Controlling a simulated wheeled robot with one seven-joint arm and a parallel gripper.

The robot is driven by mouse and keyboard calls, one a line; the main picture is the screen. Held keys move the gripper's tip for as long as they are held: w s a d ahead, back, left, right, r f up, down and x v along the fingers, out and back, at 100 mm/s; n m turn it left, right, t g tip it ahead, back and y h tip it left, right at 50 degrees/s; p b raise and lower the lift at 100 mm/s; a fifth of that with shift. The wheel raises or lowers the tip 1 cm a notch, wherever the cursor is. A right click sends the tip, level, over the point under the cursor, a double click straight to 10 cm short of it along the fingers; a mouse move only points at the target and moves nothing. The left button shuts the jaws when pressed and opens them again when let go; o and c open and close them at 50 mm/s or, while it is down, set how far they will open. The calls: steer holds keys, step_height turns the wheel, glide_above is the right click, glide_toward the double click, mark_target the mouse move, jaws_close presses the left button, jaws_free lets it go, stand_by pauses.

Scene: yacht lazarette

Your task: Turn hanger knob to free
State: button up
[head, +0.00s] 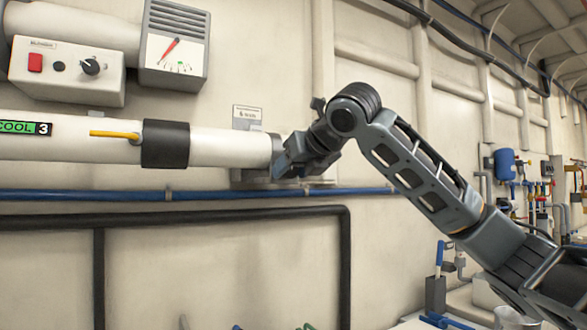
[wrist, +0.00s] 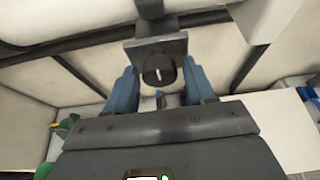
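In the wrist view a round black knob (wrist: 152,76) with a short white mark sits on the face of a dark square block. The mark stands about upright in that picture. My gripper (wrist: 163,84) has its two blue fingers apart, one on each side of the knob. Gaps show between knob and fingers, so neither appears to touch it. In the head view my gripper (head: 291,161) is at the right end of the white pipe, in front of the wall. The knob there is hidden by my gripper, and its label cannot be read.
A white box (head: 66,88) with a red button and another black knob is upper left, beside a gauge (head: 174,45). The white pipe (head: 75,148) carries a black band. A blue pipe (head: 90,195) and black rail (head: 220,216) run below.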

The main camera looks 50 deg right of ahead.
steer(key=shift+o, duration=0.8)
steer(key=shift+r, duration=0.1)
steer(key=v, duration=0.7)
steer(key=shift+s, duration=0.35)
steer(key=shift+a, duration=0.15)
